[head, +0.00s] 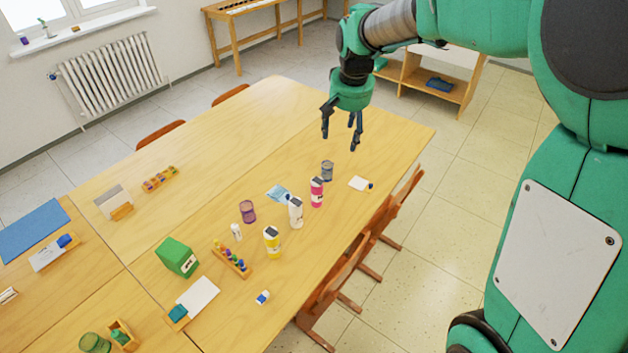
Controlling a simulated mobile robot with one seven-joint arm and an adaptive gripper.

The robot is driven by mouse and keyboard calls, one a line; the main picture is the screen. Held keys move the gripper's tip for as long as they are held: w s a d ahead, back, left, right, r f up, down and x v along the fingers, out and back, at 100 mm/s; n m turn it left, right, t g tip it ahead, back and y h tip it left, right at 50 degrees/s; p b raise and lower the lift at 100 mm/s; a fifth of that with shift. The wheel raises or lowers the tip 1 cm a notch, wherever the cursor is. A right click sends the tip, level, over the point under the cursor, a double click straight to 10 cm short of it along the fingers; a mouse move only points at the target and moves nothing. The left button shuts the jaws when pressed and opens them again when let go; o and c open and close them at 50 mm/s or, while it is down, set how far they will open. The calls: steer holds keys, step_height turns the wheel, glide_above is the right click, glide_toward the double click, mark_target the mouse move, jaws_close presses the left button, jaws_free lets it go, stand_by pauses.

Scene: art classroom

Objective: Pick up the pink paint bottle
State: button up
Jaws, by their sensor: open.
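A white bottle (295,213) and a yellow bottle (272,242) stand left of the pink one. Chairs (340,270) line the table's near right edge. The table's far part is clear.

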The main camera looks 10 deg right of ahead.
steer(key=w+a+f+g+p, duration=0.1)
steer(key=w+a+f+p, duration=0.1)
steer(key=w+f, duration=1.15)
steer(key=m+g, duration=0.1)
glide_above(317, 179)
step_height(317, 179, down, 16)
steer(key=shift+r+p, duration=0.15)
steer(key=shift+p, duration=0.2)
steer(key=shift+s, duration=0.1)
steer(key=shift+f, duration=4.25)
steer(key=shift+f, duration=0.15)
steer(key=shift+f, duration=2.45)
steer(key=shift+c, duration=0.5)
